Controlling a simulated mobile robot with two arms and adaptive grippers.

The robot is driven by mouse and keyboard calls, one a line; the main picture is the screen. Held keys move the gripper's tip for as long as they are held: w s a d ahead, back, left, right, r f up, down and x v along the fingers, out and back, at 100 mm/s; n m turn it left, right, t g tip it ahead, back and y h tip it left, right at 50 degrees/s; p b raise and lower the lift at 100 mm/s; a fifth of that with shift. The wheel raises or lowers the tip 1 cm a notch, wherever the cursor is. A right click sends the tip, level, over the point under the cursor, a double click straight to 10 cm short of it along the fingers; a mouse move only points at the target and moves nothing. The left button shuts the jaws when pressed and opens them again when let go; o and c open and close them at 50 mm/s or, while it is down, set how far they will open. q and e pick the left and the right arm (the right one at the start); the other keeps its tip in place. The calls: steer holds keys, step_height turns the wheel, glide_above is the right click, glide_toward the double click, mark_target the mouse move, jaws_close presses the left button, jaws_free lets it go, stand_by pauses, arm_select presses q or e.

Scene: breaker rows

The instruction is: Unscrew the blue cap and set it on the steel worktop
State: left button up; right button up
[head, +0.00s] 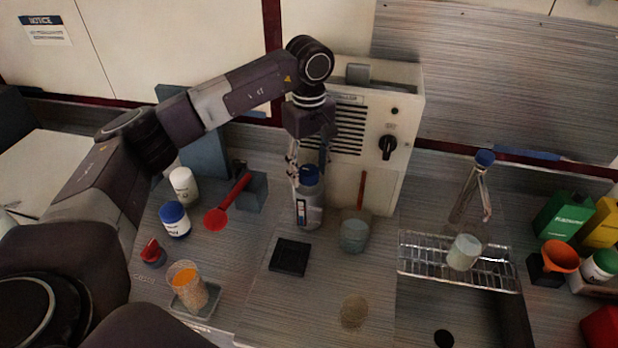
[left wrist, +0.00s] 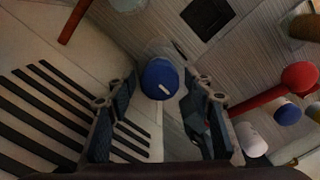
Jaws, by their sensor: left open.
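A blue cap (head: 309,176) sits on an upright clear bottle (head: 308,212) with a label, standing on the steel worktop (head: 236,265) in front of a beige machine. My left gripper (head: 308,162) points down right above the bottle, its fingers open around the cap's height. In the left wrist view the blue cap (left wrist: 160,79) shows between the two fingertips of my left gripper (left wrist: 160,88), with space visible on both sides. My right gripper is not in view.
The beige machine (head: 400,100) stands close behind the bottle. A black square tray (head: 290,257) and a beaker (head: 355,236) are near it.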

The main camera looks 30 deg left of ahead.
mark_target(309, 170)
arm_select(q)
steer(key=m, duration=0.3)
steer(key=shift+m+b, duration=0.35)
steer(key=shift+m, duration=0.05)
steer(key=m, duration=0.3)
steer(key=c, duration=1)
steer(key=shift+n, duration=1.3)
steer(key=shift+r, duration=0.1)
steer(key=shift+r+p, duration=1.35)
steer(key=shift+r, duration=1.05)
